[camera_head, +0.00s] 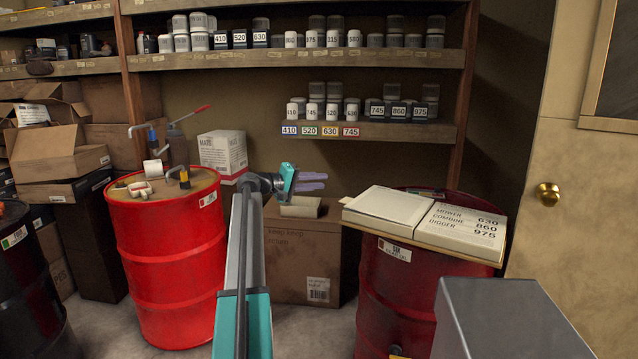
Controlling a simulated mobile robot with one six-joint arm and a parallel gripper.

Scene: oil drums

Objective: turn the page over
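An open book (459,234) lies on a thin board on top of the red drum at the right. Its left page (391,207) looks blank. Its right page is printed with MOWER 630, COMBINE 860 and DIGGER 975. My gripper (320,181) is in mid-picture, left of the book and apart from it. Its two pale purple fingers point right, with a gap between them and nothing seen in it.
The red drum (397,290) carries the book. Another red drum (170,262) at the left holds a pump and small items. A cardboard box (300,262) stands between them, behind my arm. Shelves of numbered cans (375,112) line the back wall. A door (575,200) is at right.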

